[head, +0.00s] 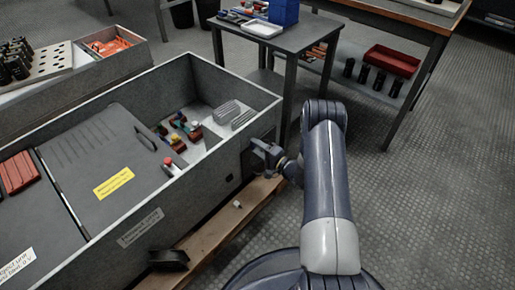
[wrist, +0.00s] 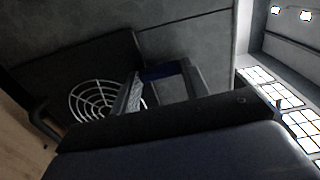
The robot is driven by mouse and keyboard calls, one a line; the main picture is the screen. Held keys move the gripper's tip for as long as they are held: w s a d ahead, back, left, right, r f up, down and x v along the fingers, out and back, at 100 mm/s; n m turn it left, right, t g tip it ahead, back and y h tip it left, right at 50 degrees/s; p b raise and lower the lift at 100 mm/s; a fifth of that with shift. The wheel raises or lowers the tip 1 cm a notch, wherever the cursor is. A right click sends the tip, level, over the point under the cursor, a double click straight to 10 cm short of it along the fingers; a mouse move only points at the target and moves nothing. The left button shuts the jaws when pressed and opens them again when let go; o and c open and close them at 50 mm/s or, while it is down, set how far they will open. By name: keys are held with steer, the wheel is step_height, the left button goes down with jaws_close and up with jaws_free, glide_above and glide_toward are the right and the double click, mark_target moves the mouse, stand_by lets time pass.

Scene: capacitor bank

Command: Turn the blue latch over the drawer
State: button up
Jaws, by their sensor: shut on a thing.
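My gripper (wrist: 162,84) is at the outer side wall of the grey cabinet, near its right corner in the head view (head: 261,154). In the wrist view its two fingers stand on either side of a small dark blue piece, the blue latch (wrist: 159,72), and are shut on it. Only part of the latch shows, and its angle is hard to tell. In the head view the latch is hidden behind my gripper. I cannot make out a drawer front for certain.
The open-topped grey cabinet (head: 205,213) holds small coloured parts and a grey panel. A black block (head: 168,260) sticks out low on its side, above a wooden board (head: 222,222). A round white grille (wrist: 94,99) is beside the fingers. A side table (head: 285,38) stands behind.

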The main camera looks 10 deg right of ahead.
steer(key=shift+m, duration=0.3)
steer(key=o, duration=1)
steer(key=shift+p+v, duration=1.65)
steer(key=shift+v, duration=3.75)
